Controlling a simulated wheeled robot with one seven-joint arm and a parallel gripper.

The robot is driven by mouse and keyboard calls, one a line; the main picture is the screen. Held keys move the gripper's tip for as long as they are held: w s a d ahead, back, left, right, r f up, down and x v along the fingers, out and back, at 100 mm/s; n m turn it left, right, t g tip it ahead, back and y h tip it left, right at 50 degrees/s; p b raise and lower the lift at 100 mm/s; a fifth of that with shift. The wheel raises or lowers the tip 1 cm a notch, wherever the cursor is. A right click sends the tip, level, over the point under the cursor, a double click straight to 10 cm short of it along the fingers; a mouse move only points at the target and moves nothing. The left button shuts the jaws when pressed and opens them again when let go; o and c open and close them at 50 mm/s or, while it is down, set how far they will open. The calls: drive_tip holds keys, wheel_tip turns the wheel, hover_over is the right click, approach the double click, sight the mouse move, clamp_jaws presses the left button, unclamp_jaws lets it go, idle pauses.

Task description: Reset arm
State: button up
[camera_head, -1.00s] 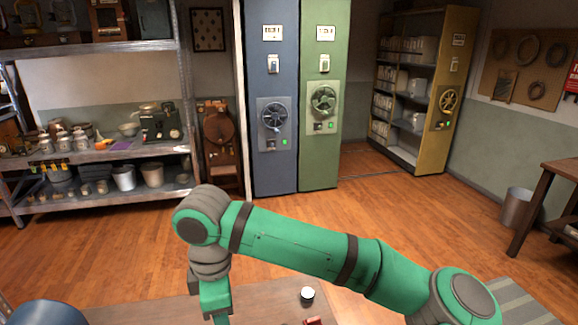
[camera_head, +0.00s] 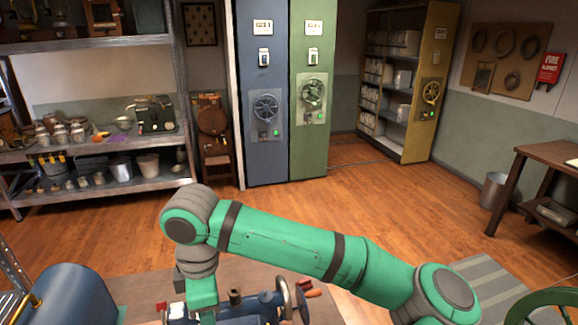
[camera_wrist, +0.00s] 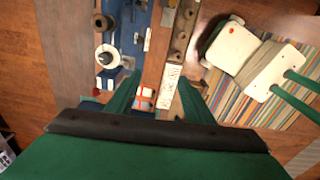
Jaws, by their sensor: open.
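My green arm reaches across the lower middle of the head view, bent at the elbow, with its forearm pointing down at the left. In that view the fingers are hidden at the bottom edge. In the wrist view my gripper (camera_wrist: 158,92) shows two green fingers spread apart. Nothing is seen held between them. Below them lies a bench with a blue machine (camera_head: 262,305) and small items, among them a white round piece (camera_wrist: 108,57) and a red-and-white item (camera_wrist: 145,98). I cannot tell how high the fingers are above these.
A blue rounded body (camera_head: 68,298) stands at the lower left. A loaded metal shelf (camera_head: 85,145) is at the left wall. Blue (camera_head: 258,150) and green (camera_head: 308,150) cabinets stand at the back. A wooden table (camera_head: 540,150) is at the right. The wooden floor between is open.

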drive_tip(key=w+a+r+m+t+y, duration=0.15)
drive_tip(key=a+m+y, duration=0.25)
drive_tip(key=a+y, duration=0.5)
drive_tip(key=w+a+r+m+t+y, duration=0.1)
drive_tip(key=a+r+m+t+y, duration=0.15)
drive_tip(key=a+y, duration=0.6)
drive_tip(key=s+d+f+m+t+h, duration=0.2)
drive_tip(key=d+f+m+t+h, duration=0.4)
drive_tip(key=d+f+m, duration=0.3)
drive_tip(key=s+d+f+m+t+h, duration=0.2)
drive_tip(key=d+f+m+t+h, duration=0.5)
drive_tip(key=f, duration=0.4)
drive_tip(key=s+d+f+m+h, duration=0.3)
drive_tip(key=s+d+f, duration=0.4)
drive_tip(key=s+d, duration=0.3)
drive_tip(key=s+d+n+h, duration=0.1)
drive_tip(key=s+d+n, duration=0.1)
drive_tip(key=s, duration=0.6)
drive_tip(key=s+d+n+g+h, duration=0.1)
drive_tip(key=s+d, duration=0.4)
drive_tip(key=s, duration=0.3)
drive_tip(key=shift+s+d+n+g, duration=0.15)
drive_tip(key=shift+s+n+g, duration=0.15)
drive_tip(key=shift+s+n, duration=0.1)
drive_tip(key=c, duration=0.4)
drive_tip(key=shift+w, duration=0.1)
